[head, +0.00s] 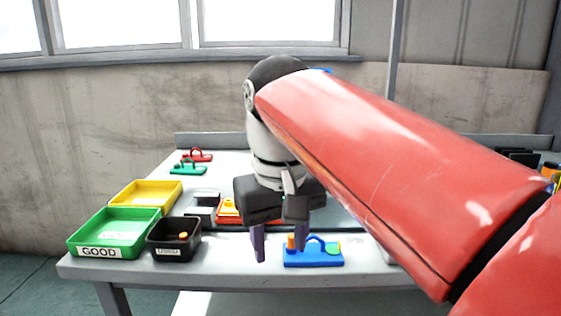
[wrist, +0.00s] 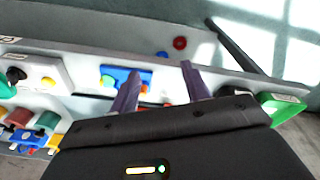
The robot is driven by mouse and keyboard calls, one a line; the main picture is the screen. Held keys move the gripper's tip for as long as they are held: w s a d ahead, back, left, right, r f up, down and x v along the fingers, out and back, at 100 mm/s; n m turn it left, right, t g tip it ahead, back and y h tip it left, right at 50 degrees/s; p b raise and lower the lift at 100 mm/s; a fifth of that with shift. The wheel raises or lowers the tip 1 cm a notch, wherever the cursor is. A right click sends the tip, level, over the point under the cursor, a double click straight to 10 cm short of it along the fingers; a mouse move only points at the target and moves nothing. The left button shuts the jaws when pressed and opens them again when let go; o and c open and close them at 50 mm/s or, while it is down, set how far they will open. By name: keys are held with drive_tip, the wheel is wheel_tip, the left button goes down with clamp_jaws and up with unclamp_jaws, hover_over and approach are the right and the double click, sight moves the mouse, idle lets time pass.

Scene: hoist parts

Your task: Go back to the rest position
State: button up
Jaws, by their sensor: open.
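My gripper (head: 280,252) hangs at the front edge of the table in the head view, fingers pointing down. Its two purple fingers are apart with nothing between them. A blue part (head: 314,255) with an orange peg, a blue handle and a green spot lies just right of the fingers. In the wrist view my gripper (wrist: 162,72) shows the same open, empty fingers, and the blue part (wrist: 112,74) is beside the left finger. I cannot tell whether a finger touches it.
At left stand a green tray (head: 75,243) labelled GOOD, a yellow tray (head: 120,200) and a small black bin (head: 160,253). Red (head: 199,157) and green (head: 188,169) handled parts lie at the back. An orange-red part (head: 228,213) lies behind my gripper.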

drive_tip(key=s+d+f+m+t, duration=0.2)
drive_tip(key=s+d+f, duration=0.2)
drive_tip(key=d+f, duration=0.3)
drive_tip(key=s+d+f+m+t, duration=0.2)
drive_tip(key=s+d+f, duration=0.2)
drive_tip(key=d+f, duration=0.4)
wheel_tip(320, 180, down, 3)
drive_tip(key=shift+d+f+m, duration=0.1)
drive_tip(key=shift+d+m, duration=0.1)
drive_tip(key=shift+m, duration=0.1)
